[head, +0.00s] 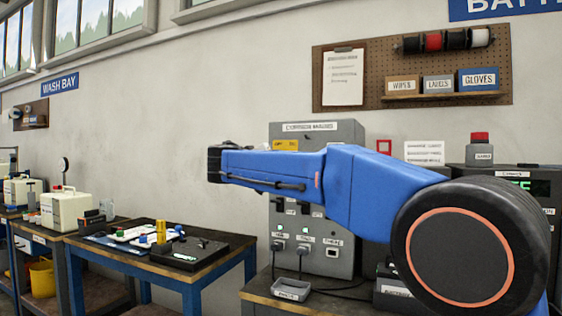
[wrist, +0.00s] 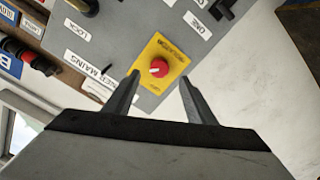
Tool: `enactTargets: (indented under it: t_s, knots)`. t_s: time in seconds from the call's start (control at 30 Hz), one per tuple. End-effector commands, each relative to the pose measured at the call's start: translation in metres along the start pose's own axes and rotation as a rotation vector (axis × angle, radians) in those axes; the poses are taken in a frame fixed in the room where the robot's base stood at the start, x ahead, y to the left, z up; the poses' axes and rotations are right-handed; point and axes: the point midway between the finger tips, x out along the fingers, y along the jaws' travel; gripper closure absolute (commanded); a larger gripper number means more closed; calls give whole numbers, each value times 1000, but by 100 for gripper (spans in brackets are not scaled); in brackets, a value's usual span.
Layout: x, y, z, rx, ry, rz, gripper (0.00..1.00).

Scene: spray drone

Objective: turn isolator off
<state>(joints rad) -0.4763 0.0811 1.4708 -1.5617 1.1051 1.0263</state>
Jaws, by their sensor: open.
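The isolator is a red round knob (wrist: 159,68) with a small white mark, set on a yellow plate (wrist: 162,50) on a grey panel. In the wrist view my gripper (wrist: 160,80) is open, with one finger on each side of the knob in the picture. No contact shows, and the remaining distance to the knob is hard to tell. In the head view the grey panel (head: 338,262) stands behind my blue arm, which hides its middle. A yellow patch (head: 285,145) shows near its top; the red knob is hidden there.
The panel has labels, switches and plugged cables low down. A small tray (head: 291,290) lies on the bench before it. A dark unit (head: 545,190) stands to the right. A blue-legged table (head: 190,285) with a black case (head: 190,253) is to the left.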

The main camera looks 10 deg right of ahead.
Motion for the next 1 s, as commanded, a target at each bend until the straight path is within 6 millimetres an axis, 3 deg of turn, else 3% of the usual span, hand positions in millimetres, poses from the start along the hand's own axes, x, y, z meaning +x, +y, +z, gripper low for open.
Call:
enactTargets:
  t_s: [0.2,0.43,0.9,0.93,1.0]
  knots:
    - [40,0,1,0,-2,2,50]
    - [70,0,0,0,-1,1,50]
    - [81,0,0,-1,0,-1,50]
    - [81,0,0,-1,0,-1,52]
    - [81,0,0,0,0,-1,69]
